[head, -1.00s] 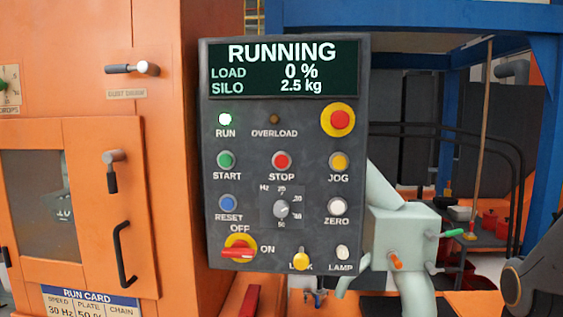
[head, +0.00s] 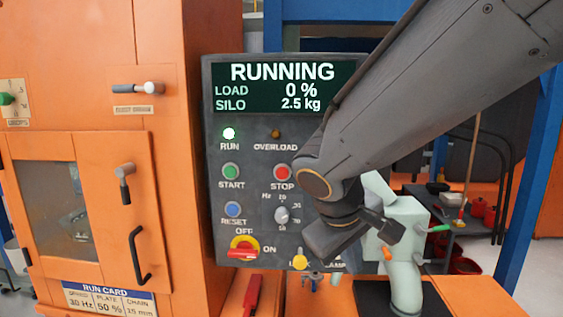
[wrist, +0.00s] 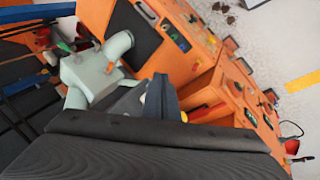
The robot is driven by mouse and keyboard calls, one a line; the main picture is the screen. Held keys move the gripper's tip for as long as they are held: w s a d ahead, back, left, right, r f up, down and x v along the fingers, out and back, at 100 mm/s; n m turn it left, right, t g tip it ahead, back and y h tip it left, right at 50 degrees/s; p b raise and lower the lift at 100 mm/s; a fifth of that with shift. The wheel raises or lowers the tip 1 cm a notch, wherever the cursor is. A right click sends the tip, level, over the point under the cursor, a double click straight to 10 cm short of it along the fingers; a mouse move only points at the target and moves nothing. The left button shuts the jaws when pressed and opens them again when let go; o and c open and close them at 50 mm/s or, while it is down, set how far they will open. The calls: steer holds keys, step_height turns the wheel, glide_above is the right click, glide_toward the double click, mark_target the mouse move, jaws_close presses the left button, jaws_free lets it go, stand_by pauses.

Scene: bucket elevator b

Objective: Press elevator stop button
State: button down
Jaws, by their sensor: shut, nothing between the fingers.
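The dark control panel (head: 215,150) stands upright in the middle of the head view. The red STOP button (head: 282,172) is visible, right of the green START button (head: 231,171) and just left of my arm's elbow-like joint. My arm crosses in front of the panel's right side, hiding the JOG and ZERO buttons and the red button on the yellow ring. In the wrist view, my gripper (wrist: 165,97) is shut and empty, apart from the STOP button.
An orange cabinet (head: 165,60) with handles stands left of the panel. A pale grey-green machine (head: 408,215) stands right of it, near my gripper. The blue RESET button (head: 233,209) and the red-and-yellow OFF/ON switch (head: 243,249) are lower on the panel. Blue posts stand at the right.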

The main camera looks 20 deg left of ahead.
mark_target(279, 174)
steer(key=s+a+r+n+t+y+p, duration=0.2)
steer(key=s+a+r+n+t+p, duration=0.1)
steer(key=a+r, duration=1)
steer(key=shift+s+a+r, duration=0.2)
steer(key=shift+a+r, duration=0.2)
steer(key=shift+a, duration=0.2)
steer(key=shift+w, duration=0.1)
steer(key=shift+w+a+p, duration=0.2)
steer(key=shift+w+a, duration=0.15)
steer(key=shift+w, duration=1.05)
steer(key=shift+w+a+p, duration=0.2)
steer(key=shift+w+a, duration=0.15)
steer(key=shift+w, duration=1.05)
steer(key=shift+w+a+p, duration=0.2)
steer(key=shift+w+a, duration=0.15)
steer(key=shift+w, duration=1.05)
steer(key=shift+w, duration=0.1)
steer(key=shift+w+a, duration=0.1)
steer(key=shift+w, duration=0.2)
steer(key=shift+w+a, duration=0.1)
steer(key=shift+w, duration=0.3)
steer(key=shift+s, duration=0.15)
steer(key=shift+s+d+b, duration=0.25)
steer(key=shift+s+b, duration=0.25)
steer(key=shift+s, duration=0.15)
